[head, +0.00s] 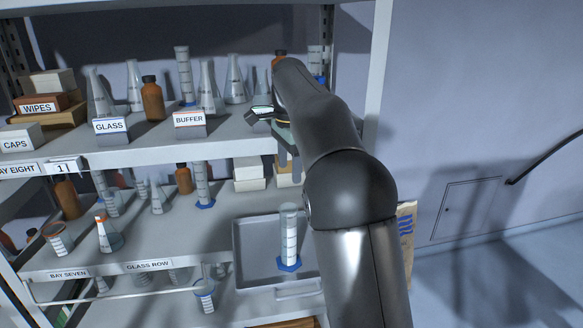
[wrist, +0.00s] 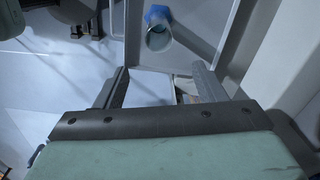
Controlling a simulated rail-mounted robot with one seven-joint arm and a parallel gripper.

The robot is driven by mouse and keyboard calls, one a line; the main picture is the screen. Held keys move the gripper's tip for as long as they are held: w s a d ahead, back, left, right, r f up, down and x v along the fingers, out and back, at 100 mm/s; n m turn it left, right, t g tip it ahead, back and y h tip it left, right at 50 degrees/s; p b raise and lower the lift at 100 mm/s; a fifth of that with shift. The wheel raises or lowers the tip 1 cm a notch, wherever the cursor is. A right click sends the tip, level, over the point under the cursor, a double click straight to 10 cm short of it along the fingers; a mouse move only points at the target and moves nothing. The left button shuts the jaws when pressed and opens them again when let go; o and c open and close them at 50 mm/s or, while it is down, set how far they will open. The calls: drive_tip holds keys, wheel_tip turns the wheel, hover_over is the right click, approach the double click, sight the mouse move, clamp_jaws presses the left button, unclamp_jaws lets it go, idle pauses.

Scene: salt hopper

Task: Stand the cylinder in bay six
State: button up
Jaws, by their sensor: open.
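A clear graduated cylinder with a blue foot (head: 289,238) stands upright in a grey tray (head: 244,280) on the lower shelf. In the wrist view the cylinder (wrist: 159,36) is seen from above, beyond my fingertips. My gripper (head: 289,168) is open and empty, above the cylinder and apart from it. Its two fingers (wrist: 160,72) spread wide in the wrist view. My arm hides part of the shelf and the tray's right side. I see labels for bay seven (head: 69,274) and bay eight (head: 18,170), but no bay six label.
Similar cylinders stand on the upper shelf (head: 184,78) and lower shelf (head: 202,185). Several flasks and brown bottles (head: 152,100) crowd the upper shelf. White boxes (head: 249,173) sit left of my fingers. The upper shelf edge (head: 150,153) is close to my gripper. A paper bag (head: 407,235) stands right.

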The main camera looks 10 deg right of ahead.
drive_tip(key=shift+r, duration=0.25)
drive_tip(key=s+f+n, duration=0.4)
drive_tip(key=s+n, duration=0.2)
drive_tip(key=s, duration=0.7)
drive_tip(key=shift+d, duration=0.3)
drive_tip(key=shift+o, duration=0.5)
drive_tip(key=s+f+n, duration=0.5)
drive_tip(key=s+f, duration=0.2)
drive_tip(key=s, duration=0.4)
drive_tip(key=s+a+f+n, duration=0.1)
drive_tip(key=s+f+n, duration=0.3)
drive_tip(key=s+f, duration=0.3)
drive_tip(key=s, duration=0.4)
drive_tip(key=shift+s+n+t, duration=0.25)
drive_tip(key=shift+n+t, duration=0.05)
drive_tip(key=shift+n, duration=0.1)
